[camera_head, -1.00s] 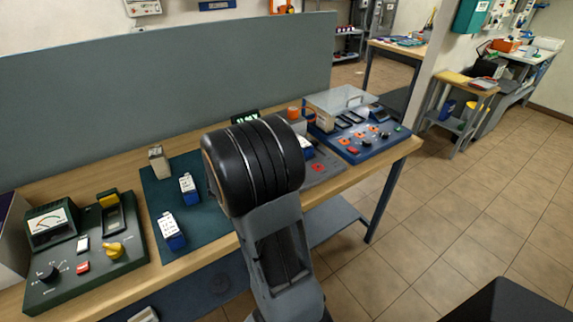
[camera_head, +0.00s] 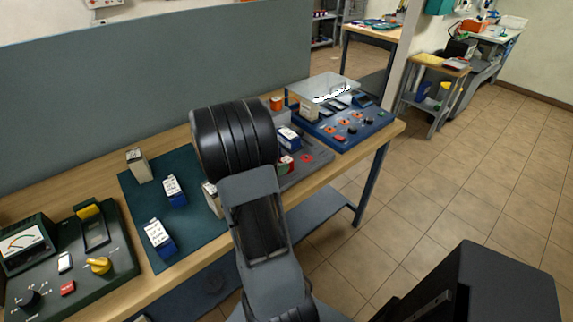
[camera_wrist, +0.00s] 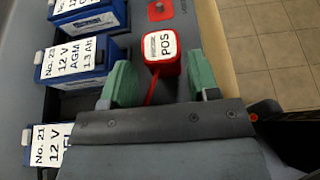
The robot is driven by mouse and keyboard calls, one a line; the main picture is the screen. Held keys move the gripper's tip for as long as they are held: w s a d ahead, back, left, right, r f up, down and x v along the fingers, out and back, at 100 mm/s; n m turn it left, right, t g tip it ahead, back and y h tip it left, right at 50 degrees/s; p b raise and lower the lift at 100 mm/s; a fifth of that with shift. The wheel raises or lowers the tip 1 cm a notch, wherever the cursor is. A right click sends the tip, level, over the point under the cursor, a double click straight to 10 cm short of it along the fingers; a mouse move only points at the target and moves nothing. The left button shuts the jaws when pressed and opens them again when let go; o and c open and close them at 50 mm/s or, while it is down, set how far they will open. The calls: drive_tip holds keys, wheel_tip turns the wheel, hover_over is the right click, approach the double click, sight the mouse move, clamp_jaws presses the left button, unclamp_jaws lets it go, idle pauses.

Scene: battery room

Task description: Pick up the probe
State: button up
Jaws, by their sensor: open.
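The probe (camera_wrist: 161,48) is a red block with a white "POS" label and a red lead running down from it, in the wrist view. My gripper (camera_wrist: 159,68) is open, its two green-padded fingers on either side of the probe's near end. A gap shows between the probe and the left pad, and a smaller one at the right. Whether the pads are level with it in height I cannot tell. In the head view a small red and white piece (camera_head: 286,165) beside my arm appears to be the probe. My arm hides the gripper there.
Blue batteries with white labels (camera_wrist: 75,62) stand in a row close left of my gripper. A red pad (camera_wrist: 160,10) lies beyond the probe. In the head view, a blue panel with a clear cover (camera_head: 345,130) stands right and a green meter unit (camera_head: 70,262) left.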

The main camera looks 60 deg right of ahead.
drive_tip(key=shift+x, duration=2.6)
drive_tip(key=c, duration=0.8)
drive_tip(key=shift+o, duration=0.2)
